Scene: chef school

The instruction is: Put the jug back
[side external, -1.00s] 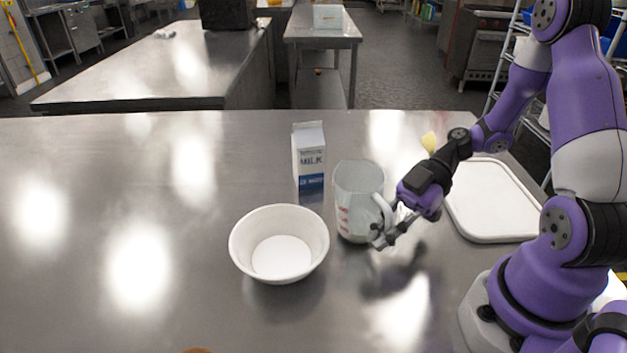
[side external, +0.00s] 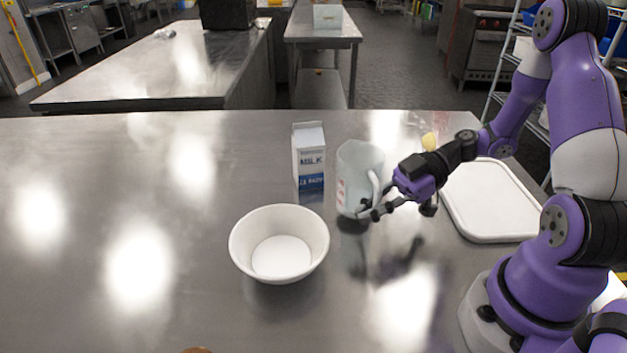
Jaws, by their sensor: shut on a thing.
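The jug (side external: 357,172) is a translucent measuring jug with red markings and a handle on its right side. It is held a little above the steel table, slightly tilted, with a dark shadow below it. My gripper (side external: 372,208) is shut on the jug's handle from the right. The exact finger contact is small and hard to make out.
A milk carton (side external: 308,157) stands just left of the jug. A white bowl (side external: 279,244) sits in front and to the left. A white tray (side external: 490,202) lies to the right, with a yellow thing (side external: 429,141) behind my wrist. The table's left side is clear.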

